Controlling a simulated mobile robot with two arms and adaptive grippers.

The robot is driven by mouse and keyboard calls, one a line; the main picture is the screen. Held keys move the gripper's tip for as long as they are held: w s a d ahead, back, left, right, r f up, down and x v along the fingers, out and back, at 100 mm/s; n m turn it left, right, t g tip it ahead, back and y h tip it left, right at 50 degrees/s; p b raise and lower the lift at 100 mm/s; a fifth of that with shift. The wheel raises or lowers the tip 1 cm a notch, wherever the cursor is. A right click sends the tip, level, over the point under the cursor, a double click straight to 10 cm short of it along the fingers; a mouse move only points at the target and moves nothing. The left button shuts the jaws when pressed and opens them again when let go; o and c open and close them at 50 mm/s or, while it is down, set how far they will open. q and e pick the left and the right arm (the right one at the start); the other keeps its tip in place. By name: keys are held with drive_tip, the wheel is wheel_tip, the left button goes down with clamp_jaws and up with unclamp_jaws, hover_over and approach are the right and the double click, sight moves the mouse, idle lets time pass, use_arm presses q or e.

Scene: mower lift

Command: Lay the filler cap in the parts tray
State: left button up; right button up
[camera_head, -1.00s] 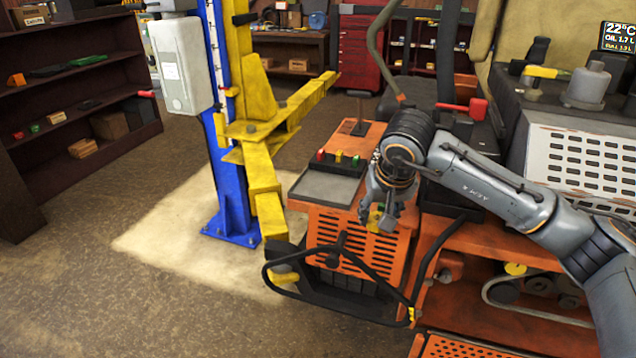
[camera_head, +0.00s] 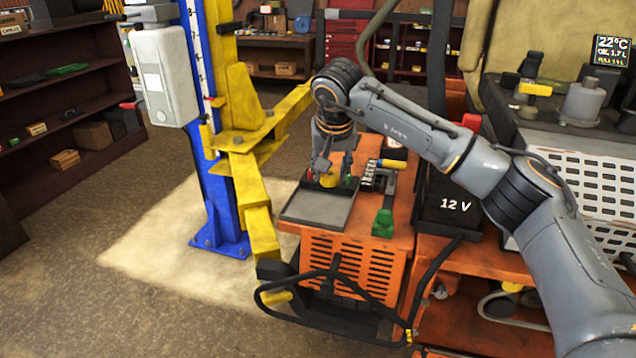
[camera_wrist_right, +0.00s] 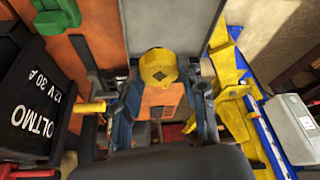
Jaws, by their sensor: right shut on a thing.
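The yellow filler cap (camera_head: 324,179) is between the fingers of my right gripper (camera_head: 330,172). The right wrist view shows the cap (camera_wrist_right: 158,68) held by both fingers (camera_wrist_right: 162,88), with its dark-marked face visible. In the head view the gripper points down over the back part of the grey parts tray (camera_head: 318,208). The tray lies on the orange cart top, and its front part is bare. The arm and fingers hide part of its back edge. I cannot tell whether the cap touches the tray. My left gripper is not in view.
A yellow lift arm and blue post (camera_head: 205,150) stand left of the cart. A green-handled item (camera_head: 383,222) lies right of the tray. A black 12 V box (camera_head: 452,205) stands farther right.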

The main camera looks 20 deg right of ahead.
sight(321, 178)
drive_tip(key=w+f, duration=0.1)
drive_tip(key=w+a+f+p, duration=0.1)
drive_tip(key=f, duration=0.1)
drive_tip(key=shift+w+a+f, duration=0.1)
drive_tip(key=shift+a+f, duration=0.05)
drive_tip(key=f, duration=0.1)
drive_tip(key=f+p, duration=0.2)
drive_tip(key=shift+w+a, duration=0.2)
drive_tip(key=shift+a, duration=0.05)
drive_tip(key=shift+f, duration=0.3)
drive_tip(key=shift+d, duration=0.1)
drive_tip(key=shift+f, duration=0.1)
drive_tip(key=o, duration=1.2)
drive_tip(key=shift+c, duration=0.2)
